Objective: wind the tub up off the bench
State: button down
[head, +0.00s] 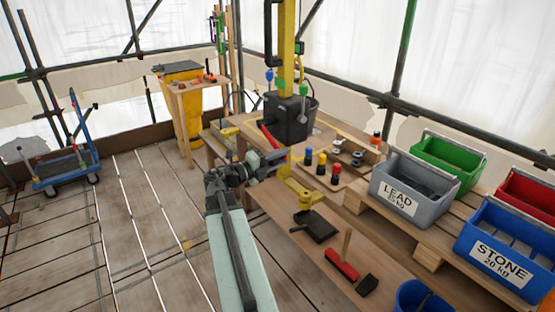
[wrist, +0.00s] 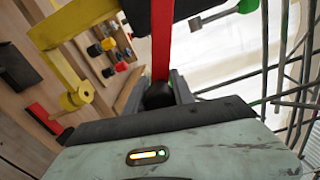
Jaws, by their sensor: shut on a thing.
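A red crank arm (head: 269,136) shows in front of the tub; in the wrist view the red crank arm (wrist: 162,40) runs down to a black grip (wrist: 159,95) between my jaws. My gripper (head: 280,153) is shut on that grip; it also shows in the wrist view (wrist: 163,88). The jaws partly hide the grip.
Coloured knobs on a board (head: 321,168), a dark tray (head: 315,226) and a red brush (head: 342,264) lie on the bench. Grey (head: 410,190) and blue (head: 500,250) crates stand to the right. The plank floor (head: 140,210) at left is mostly clear.

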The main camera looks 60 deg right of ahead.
jog(key=shift+s+d, duration=0.1)
jog(key=shift+s, duration=0.05)
jog(key=c, duration=1.4)
grip_release()
jog(key=shift+c, duration=0.2)
jog(key=o, duration=0.4)
jog(key=shift+d, duration=0.1)
jog(key=v, duration=0.8)
jog(key=shift+f, duration=0.1)
